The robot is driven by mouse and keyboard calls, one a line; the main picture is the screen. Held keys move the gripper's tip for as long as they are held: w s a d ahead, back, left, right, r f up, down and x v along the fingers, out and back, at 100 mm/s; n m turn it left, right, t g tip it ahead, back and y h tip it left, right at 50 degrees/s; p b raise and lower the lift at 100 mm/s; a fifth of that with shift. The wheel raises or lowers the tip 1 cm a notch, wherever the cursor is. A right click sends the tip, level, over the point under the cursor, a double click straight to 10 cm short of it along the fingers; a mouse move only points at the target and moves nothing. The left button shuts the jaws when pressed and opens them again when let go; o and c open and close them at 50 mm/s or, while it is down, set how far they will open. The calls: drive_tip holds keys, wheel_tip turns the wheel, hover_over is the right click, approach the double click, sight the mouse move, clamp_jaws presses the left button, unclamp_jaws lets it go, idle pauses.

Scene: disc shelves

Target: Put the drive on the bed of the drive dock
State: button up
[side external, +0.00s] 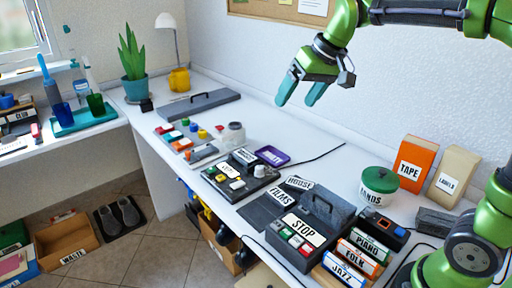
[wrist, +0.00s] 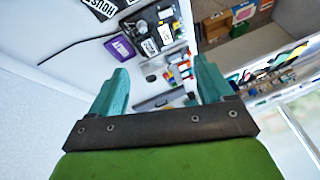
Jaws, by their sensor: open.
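My gripper (side external: 301,92) is open and empty, high above the back of the counter; its two teal fingers also show apart in the wrist view (wrist: 160,85). A flat purple labelled piece (side external: 272,156), which may be the drive, lies on the counter near the wall; it also shows in the wrist view (wrist: 120,48). Its label is too small to read surely. Beside it sits a dark device (side external: 217,181) with white labels and a knob, also in the wrist view (wrist: 151,27). I cannot tell which thing is the drive dock.
A dark STOP machine (side external: 276,236) with a handle stands in front. Labelled disc cases (side external: 362,247), a green SANDS tin (side external: 378,187) and an orange TAPE box (side external: 416,163) are at right. A black cable (side external: 318,156) lies by the wall. Counter below my gripper is mostly clear.

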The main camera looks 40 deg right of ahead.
drive_tip(key=s+a+f+t, duration=0.1)
drive_tip(key=s+f, duration=0.2)
drive_tip(key=s, duration=0.5)
drive_tip(key=s+a+f+m+t, duration=0.1)
drive_tip(key=s+f, duration=0.2)
drive_tip(key=s, duration=0.6)
drive_tip(key=shift+f+m, duration=0.3)
drive_tip(key=shift+f, duration=0.1)
drive_tip(key=shift+a, duration=0.1)
